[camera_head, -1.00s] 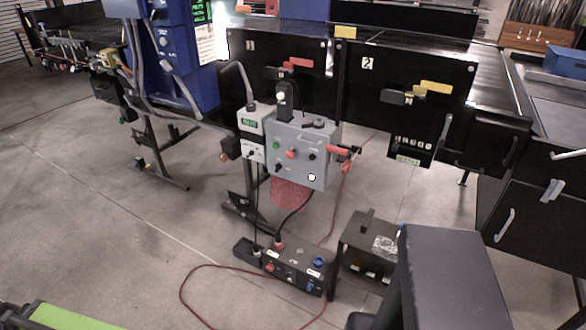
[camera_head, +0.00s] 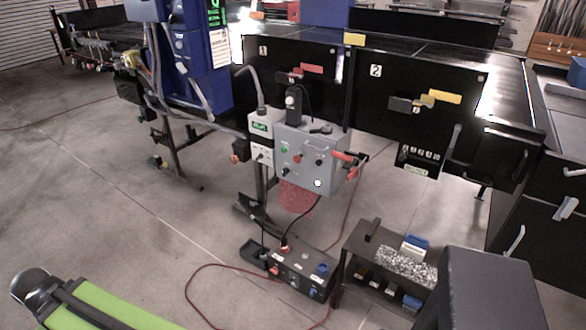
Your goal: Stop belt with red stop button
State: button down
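The grey control box (camera_head: 306,176) is mounted on the front of the conveyor, near the middle of the view. On its face are a small red button (camera_head: 297,160), a green button (camera_head: 284,149) above left of it, and a black knob (camera_head: 319,161) to its right. Nothing covers the red button. A red lever (camera_head: 345,157) sticks out at the box's right side. The conveyor belt (camera_head: 425,49) runs behind the black panels at the top. My gripper is not in view.
A dark control unit (camera_head: 303,272) stands on the floor below, with a red cable around it. An open dark bin (camera_head: 385,262) is beside it. A dark box (camera_head: 490,290) fills the lower right. A green and black piece (camera_head: 85,305) is at bottom left.

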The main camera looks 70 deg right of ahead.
aim_at(297, 159)
jog(key=i, duration=0.85)
jog(key=u, duration=0.15)
jog(key=k, duration=0.9)
jog(key=z, duration=0.2)
jog(key=i, duration=0.9)
jog(key=u, duration=0.1)
